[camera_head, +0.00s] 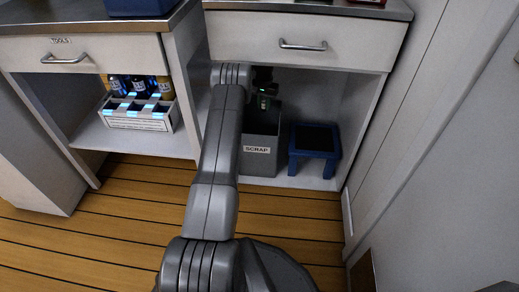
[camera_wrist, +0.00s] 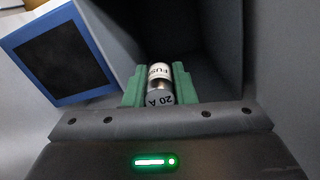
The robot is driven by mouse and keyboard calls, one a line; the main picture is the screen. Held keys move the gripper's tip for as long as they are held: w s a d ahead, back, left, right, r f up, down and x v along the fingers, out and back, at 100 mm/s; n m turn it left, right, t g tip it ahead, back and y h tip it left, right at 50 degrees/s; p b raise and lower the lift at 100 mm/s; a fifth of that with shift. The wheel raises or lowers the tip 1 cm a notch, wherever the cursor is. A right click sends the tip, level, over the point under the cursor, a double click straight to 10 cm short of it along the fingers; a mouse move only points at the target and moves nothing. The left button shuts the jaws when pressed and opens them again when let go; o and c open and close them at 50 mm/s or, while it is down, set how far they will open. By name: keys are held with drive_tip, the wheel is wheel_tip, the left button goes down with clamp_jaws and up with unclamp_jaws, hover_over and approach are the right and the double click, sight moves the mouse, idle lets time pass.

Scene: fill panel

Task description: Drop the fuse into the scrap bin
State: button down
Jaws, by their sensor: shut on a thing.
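My gripper (camera_wrist: 159,88) is shut on the fuse (camera_wrist: 158,84), a small white and grey cylinder marked "FUSE" and "20 A", held between green fingers. In the head view my gripper (camera_head: 264,100) is at the top of the scrap bin (camera_head: 258,152), a grey box labelled "SCRAP" in the open space under the right counter. In the wrist view the dark inside of the scrap bin (camera_wrist: 208,40) lies beyond and around the fuse. The fuse cannot be made out in the head view.
A blue stool-like stand (camera_head: 314,141) with a dark top is right of the bin. A drawer (camera_head: 300,40) is above the bin. A white crate with bottles (camera_head: 138,113) stands on the left shelf under the "TOOLS" drawer. The wooden floor (camera_head: 120,215) in front is clear.

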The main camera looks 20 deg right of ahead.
drive_tip(key=shift+w+f+b, duration=0.1)
drive_tip(key=shift+f+b, duration=1.3)
drive_tip(key=shift+f, duration=1.4)
drive_tip(key=c, duration=1.1)
unclamp_jaws()
